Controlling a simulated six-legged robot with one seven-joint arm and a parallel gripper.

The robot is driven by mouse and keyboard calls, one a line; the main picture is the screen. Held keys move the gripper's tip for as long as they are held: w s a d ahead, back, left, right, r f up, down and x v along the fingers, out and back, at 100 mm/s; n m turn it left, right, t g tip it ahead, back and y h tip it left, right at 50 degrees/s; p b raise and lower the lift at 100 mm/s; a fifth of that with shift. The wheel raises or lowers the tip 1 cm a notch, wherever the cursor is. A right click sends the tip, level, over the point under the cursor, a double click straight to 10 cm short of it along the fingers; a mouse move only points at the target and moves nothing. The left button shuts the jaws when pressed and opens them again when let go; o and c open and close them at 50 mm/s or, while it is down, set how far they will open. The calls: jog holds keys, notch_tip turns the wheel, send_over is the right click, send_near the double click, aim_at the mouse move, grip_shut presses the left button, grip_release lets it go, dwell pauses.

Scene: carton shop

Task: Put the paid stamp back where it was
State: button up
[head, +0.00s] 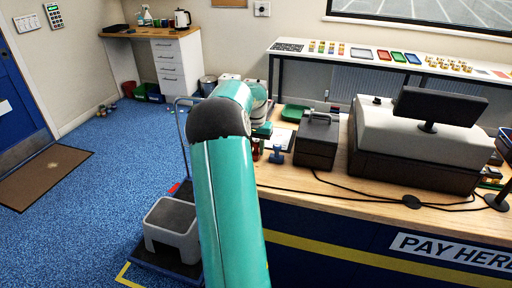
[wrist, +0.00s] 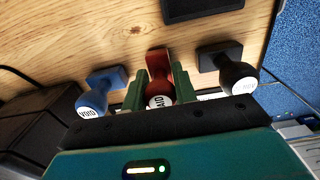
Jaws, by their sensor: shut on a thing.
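The paid stamp (wrist: 157,62) is red with a white label on its knob end, and stands between the green fingers of my gripper (wrist: 159,80) in the wrist view. The fingers are shut on its handle. Its base is at or just above the wooden counter; I cannot tell if it touches. A blue void stamp (wrist: 95,95) is to its left and a black stamp (wrist: 235,72) to its right, both apart from it. In the head view my arm hides most of this spot; the blue stamp (head: 277,154) shows beside my gripper.
A dark flat pad (wrist: 200,8) lies on the counter beyond the stamps. In the head view a dark box with a handle (head: 317,140) and the cash register (head: 415,140) stand to the right. Cables cross the counter (head: 300,178) front.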

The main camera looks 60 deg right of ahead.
jog(key=o, duration=0.8)
notch_tip(320, 180, up, 12)
jog(key=shift+r, duration=0.15)
jog(key=shift+w, duration=0.1)
